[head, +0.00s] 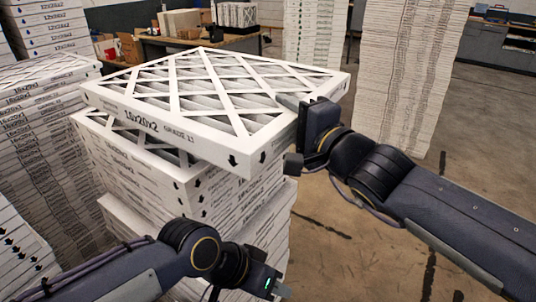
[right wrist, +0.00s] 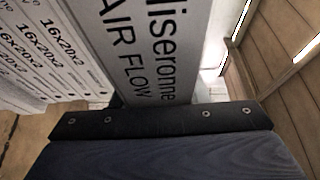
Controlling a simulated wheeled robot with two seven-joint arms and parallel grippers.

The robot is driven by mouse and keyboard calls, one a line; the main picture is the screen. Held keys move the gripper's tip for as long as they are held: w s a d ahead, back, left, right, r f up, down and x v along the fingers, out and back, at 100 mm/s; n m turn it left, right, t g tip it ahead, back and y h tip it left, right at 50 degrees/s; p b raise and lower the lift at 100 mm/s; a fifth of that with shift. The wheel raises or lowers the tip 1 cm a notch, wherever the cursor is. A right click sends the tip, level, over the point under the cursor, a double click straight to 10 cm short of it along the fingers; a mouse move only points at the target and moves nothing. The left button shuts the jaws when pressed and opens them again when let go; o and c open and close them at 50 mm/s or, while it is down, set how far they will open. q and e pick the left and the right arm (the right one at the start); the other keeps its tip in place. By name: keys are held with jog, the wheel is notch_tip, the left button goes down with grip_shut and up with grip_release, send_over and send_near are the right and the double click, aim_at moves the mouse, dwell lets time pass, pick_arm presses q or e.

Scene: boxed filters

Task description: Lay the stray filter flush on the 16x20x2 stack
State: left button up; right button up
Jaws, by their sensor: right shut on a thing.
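The stray filter (head: 210,95), a white-framed panel marked 16x20x2 with a criss-cross face, sits over the 16x20x2 stack (head: 150,165). It is turned relative to the stack, and its near right corner juts past the stack's edge. At the left a strip of the stack's top shows below it. Whether its underside touches the stack I cannot tell. My right gripper (head: 300,132) is shut on its right edge. In the right wrist view the filter's printed side (right wrist: 140,50) runs into the jaws. My left gripper (head: 265,284) is low in front of the stack, apart from the filter; its jaws are unclear.
Other filter stacks stand at the left (head: 40,130) and close by at the lower left (head: 20,260). Tall stacks stand behind at the right (head: 405,75) and centre back (head: 315,35). A workbench (head: 200,44) is at the back. The floor (head: 340,230) at the right is clear.

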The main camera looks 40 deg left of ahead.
pick_arm(q)
jog(key=shift+f+b, duration=0.45)
jog(key=shift+f, duration=0.45)
pick_arm(e)
jog(key=a+f, duration=0.3)
jog(key=f, duration=0.4)
jog(key=shift+s, duration=0.2)
jog(key=shift+a, duration=0.15)
jog(key=shift+f, duration=0.15)
jog(key=o, duration=1.1)
pick_arm(q)
jog(key=shift+f, duration=0.2)
pick_arm(e)
jog(key=shift+o, duration=0.2)
